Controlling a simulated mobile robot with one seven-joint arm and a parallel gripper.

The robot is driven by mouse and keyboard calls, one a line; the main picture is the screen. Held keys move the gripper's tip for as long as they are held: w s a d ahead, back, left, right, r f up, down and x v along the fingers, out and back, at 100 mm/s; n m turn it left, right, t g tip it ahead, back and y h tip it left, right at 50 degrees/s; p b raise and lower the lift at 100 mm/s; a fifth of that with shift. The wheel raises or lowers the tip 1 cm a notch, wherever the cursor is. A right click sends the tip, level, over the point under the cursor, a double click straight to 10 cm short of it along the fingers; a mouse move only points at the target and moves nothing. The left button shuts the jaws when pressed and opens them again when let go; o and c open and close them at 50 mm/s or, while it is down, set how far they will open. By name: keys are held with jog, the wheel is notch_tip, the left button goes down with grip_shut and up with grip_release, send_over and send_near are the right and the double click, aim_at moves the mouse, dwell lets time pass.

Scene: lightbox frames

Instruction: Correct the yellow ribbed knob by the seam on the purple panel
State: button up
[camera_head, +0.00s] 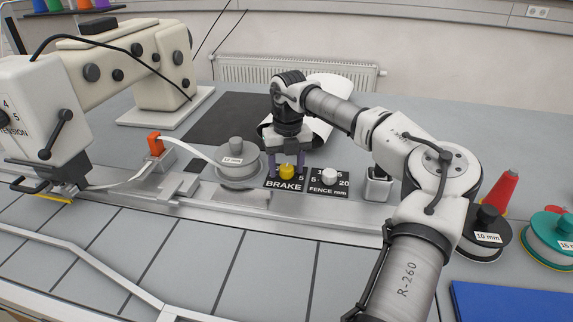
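The yellow knob (287,171) stands on a dark panel marked BRAKE (284,185), on the metal rail. The panel looks black rather than purple, and the knob's ribs are too small to make out. My gripper (287,167) points down over the knob, with one purplish finger on its left and one on its right. Small gaps show between the fingers and the knob, so the gripper looks open around it. The gripper's body hides the back of the panel. Which number the knob points to cannot be read.
A white knob (329,175) on the FENCE mm panel (328,189) is close on the right. A grey tape spool (237,160) is close on the left. A cream sewing machine (160,65) stands at the left. Spools (484,236) and a red cone (498,190) are at the right.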

jog(key=c, duration=0.9)
jog(key=shift+m, duration=0.4)
jog(key=m+b, duration=0.2)
jog(key=m, duration=0.2)
jog(key=shift+d+m+b, duration=0.1)
jog(key=shift+m+b, duration=0.65)
jog(key=shift+m, duration=1.25)
jog(key=shift+r, duration=0.1)
jog(key=o, duration=1)
